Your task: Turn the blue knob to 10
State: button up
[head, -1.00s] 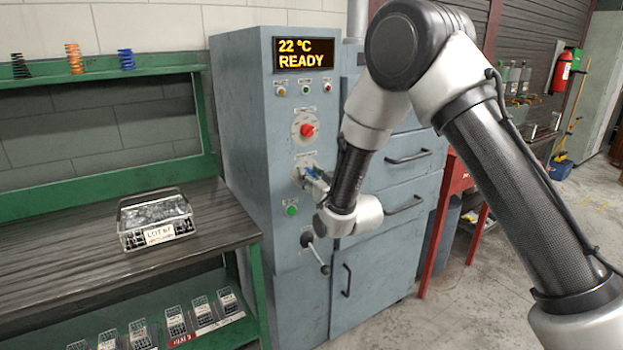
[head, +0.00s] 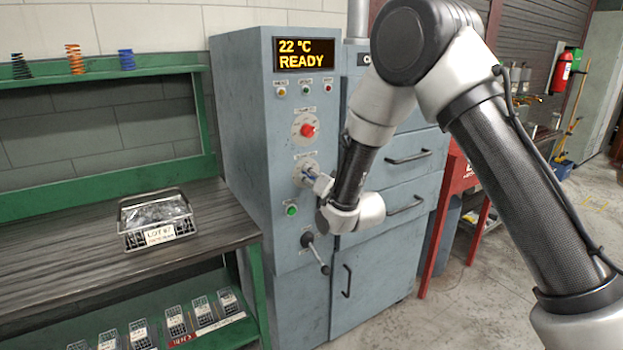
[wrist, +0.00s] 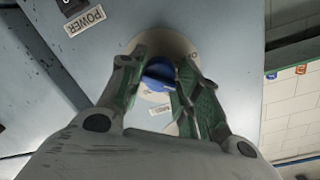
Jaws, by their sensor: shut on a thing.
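The blue knob (wrist: 159,73) sits on a pale round dial on the front of the grey-blue machine (head: 262,130). In the wrist view my gripper (wrist: 162,80) has a finger on each side of the knob and is shut on it. In the head view my gripper (head: 315,180) reaches the dial (head: 303,166) below the red knob, and the blue knob is mostly hidden there. The dial's scale is mostly covered by the fingers, so I cannot read the setting.
The display (head: 304,54) reads 22 °C READY. A wire basket (head: 156,216) stands on the bench to the left.

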dwell(0.4)
jog(key=o, duration=1)
jog(key=v, duration=1.2)
